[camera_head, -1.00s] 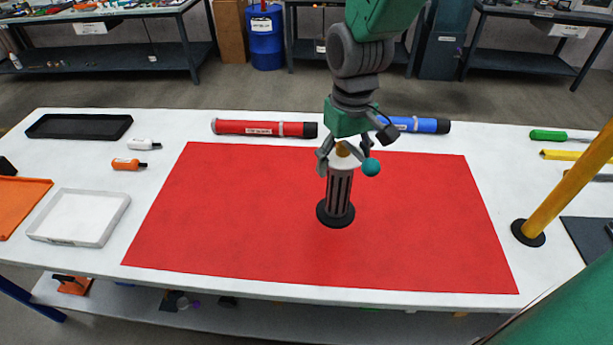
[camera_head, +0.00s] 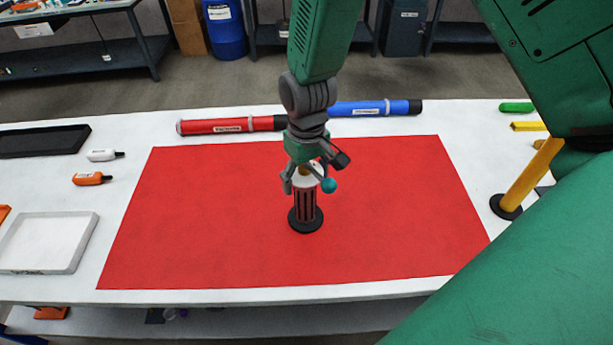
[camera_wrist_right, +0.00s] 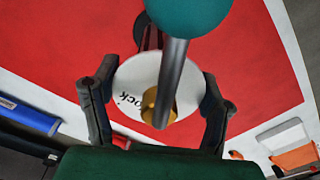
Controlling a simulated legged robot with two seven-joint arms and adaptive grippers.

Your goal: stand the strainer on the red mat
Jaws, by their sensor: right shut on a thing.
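In the right wrist view, the fingers sit on either side of the strainer's white round top (camera_wrist_right: 135,78). A gold stem and a grey rod with a teal ball (camera_wrist_right: 188,12) show over that top. My left gripper is not in view.
A red tube (camera_head: 228,125) and a blue tube (camera_head: 372,108) lie behind the mat. A yellow post (camera_head: 530,177) with a black base stands at the right. Two small bottles, a white tray (camera_head: 42,243) and a black tray (camera_head: 42,141) are at the left. The mat around the strainer is clear.

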